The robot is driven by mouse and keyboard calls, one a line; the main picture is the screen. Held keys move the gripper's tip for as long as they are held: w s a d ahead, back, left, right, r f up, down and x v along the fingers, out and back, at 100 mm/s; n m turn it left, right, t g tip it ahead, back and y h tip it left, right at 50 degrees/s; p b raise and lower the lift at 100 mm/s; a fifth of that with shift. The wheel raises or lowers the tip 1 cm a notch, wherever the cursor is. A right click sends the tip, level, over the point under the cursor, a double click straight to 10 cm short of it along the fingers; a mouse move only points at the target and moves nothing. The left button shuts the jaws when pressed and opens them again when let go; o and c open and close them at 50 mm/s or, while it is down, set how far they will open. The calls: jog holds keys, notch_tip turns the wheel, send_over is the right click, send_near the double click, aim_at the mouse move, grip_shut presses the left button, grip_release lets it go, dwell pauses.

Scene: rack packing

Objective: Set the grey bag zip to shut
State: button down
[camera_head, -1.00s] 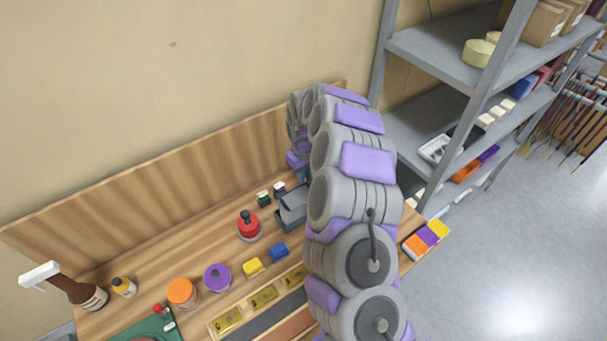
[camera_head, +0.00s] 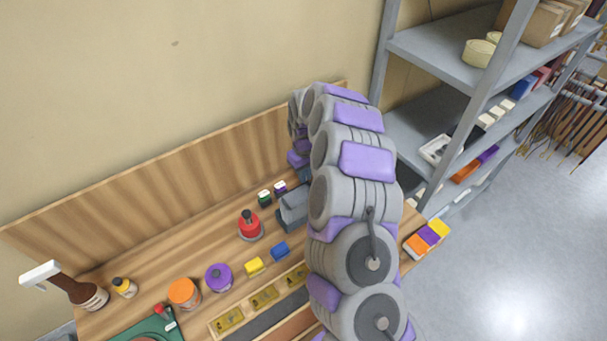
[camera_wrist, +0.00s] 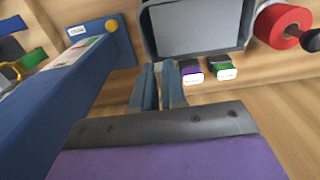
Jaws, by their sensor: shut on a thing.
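The grey bag (camera_wrist: 200,28) lies on the wooden bench at the top of the wrist view, with a dark rim and a flat grey panel. In the head view the grey bag (camera_head: 292,208) shows just left of my arm, partly hidden by it. My gripper (camera_wrist: 159,72) is at the bag's lower left corner in the wrist view. Its two fingers are close together and shut on the zip at that edge. The zip pull itself is hidden between the fingers, so its exact position along the bag cannot be told.
A large blue case (camera_wrist: 60,95) stands close on the left of my gripper. Purple (camera_wrist: 190,72) and green (camera_wrist: 224,70) small items sit right of the fingers. A red round item (camera_head: 249,225) stands left of the bag. A grey shelf rack (camera_head: 440,60) is at the right.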

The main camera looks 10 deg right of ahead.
jog(key=shift+w, duration=0.1)
jog(key=c, duration=1.2)
grip_release()
jog(key=shift+d, duration=0.2)
jog(key=shift+o, duration=0.2)
jog(key=shift+r, duration=0.1)
notch_tip(320, 180, up, 17)
